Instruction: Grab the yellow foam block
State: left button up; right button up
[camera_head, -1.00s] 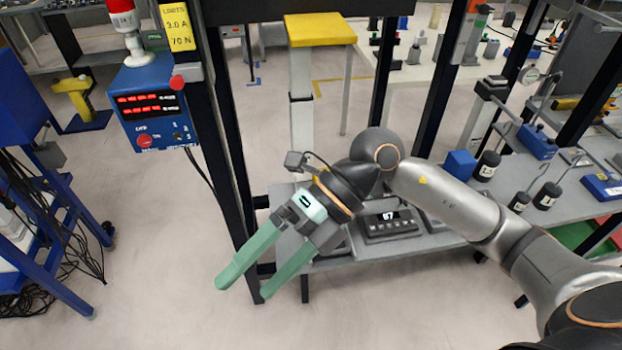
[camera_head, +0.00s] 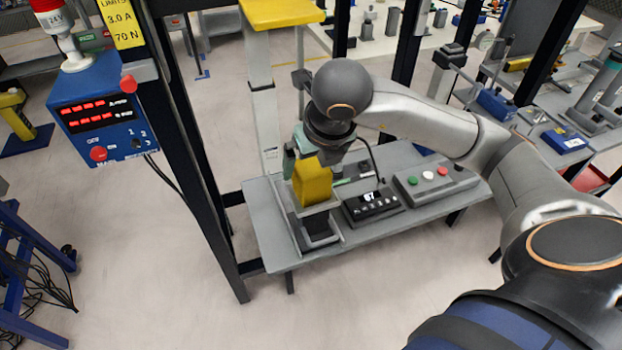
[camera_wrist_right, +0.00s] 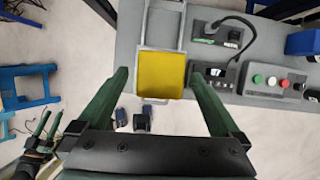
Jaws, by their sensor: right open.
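The yellow foam block (camera_head: 312,183) stands upright on a dark pedestal at the left end of the grey bench in the head view. In the right wrist view the block (camera_wrist_right: 161,75) shows from above, between the lines of the two green fingers. My right gripper (camera_head: 299,158) is open, pointing down at the block, with a gap on each side. Part of its fingers is hidden behind the block and wrist in the head view. My left gripper (camera_wrist_right: 46,126) shows small at the lower left of the right wrist view, well away from the block; its opening is unclear.
A display box (camera_head: 372,205) and a button panel (camera_head: 435,180) sit on the bench right of the block. A dark frame post (camera_head: 197,165) rises left of the bench. A blue control box (camera_head: 100,110) hangs further left. Open floor lies in front.

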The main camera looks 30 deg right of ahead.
jog(key=x, duration=0.5)
jog(key=shift+w+d+f+p, duration=0.1)
jog(key=shift+f+p, duration=0.25)
jog(key=c, duration=1.3)
jog(key=shift+r, duration=0.15)
